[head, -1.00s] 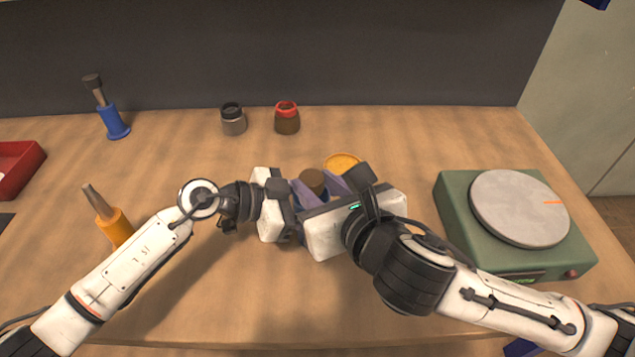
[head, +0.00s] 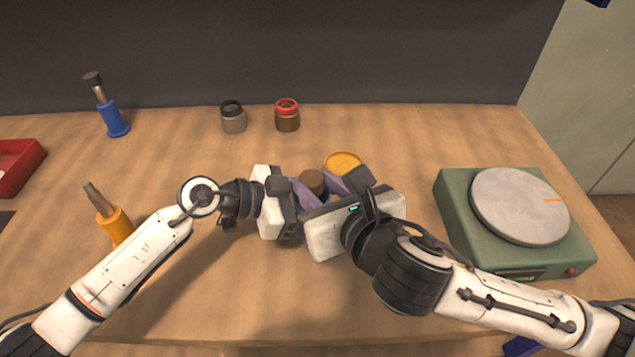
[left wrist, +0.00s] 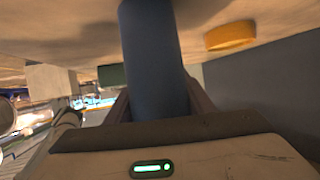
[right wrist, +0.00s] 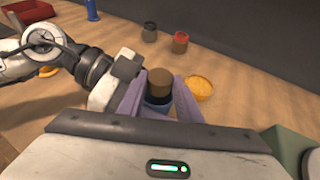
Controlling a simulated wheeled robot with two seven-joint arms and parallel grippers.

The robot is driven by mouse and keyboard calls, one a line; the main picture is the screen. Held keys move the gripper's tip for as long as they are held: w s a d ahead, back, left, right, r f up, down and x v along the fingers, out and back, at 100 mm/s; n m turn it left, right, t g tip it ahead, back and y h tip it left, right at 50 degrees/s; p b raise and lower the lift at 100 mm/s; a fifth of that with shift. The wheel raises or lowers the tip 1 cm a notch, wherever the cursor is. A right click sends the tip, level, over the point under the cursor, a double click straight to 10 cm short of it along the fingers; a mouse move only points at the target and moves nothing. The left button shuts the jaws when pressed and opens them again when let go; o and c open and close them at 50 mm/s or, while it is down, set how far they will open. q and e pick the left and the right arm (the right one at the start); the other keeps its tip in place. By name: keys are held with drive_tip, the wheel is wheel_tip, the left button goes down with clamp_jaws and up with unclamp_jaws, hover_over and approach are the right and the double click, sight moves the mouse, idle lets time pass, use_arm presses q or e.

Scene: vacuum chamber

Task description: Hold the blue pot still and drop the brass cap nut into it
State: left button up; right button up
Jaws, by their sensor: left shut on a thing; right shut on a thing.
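The blue pot (left wrist: 155,65) shows as an upright blue cylinder between the fingers of my left gripper in the left wrist view. In the head view my left gripper (head: 296,203) is shut on it from the left, and the pot is mostly hidden. A brown, round-topped piece, seemingly the brass cap nut (head: 312,182), is between the purple fingers of my right gripper (head: 322,192), which is shut on it. In the right wrist view the nut (right wrist: 160,82) appears directly over the blue pot (right wrist: 158,100). I cannot tell whether they touch.
A yellow round dish (head: 343,162) lies just behind the grippers. A green device with a round grey plate (head: 520,207) stands at right. Two small jars (head: 233,118) (head: 287,115), a blue-handled tool (head: 112,120), an orange-handled tool (head: 115,225) and a red tray (head: 20,165) are around.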

drive_tip(key=shift+f, duration=0.2)
idle(0.6)
drive_tip(key=o, duration=1.1)
drive_tip(key=shift+a, duration=0.1)
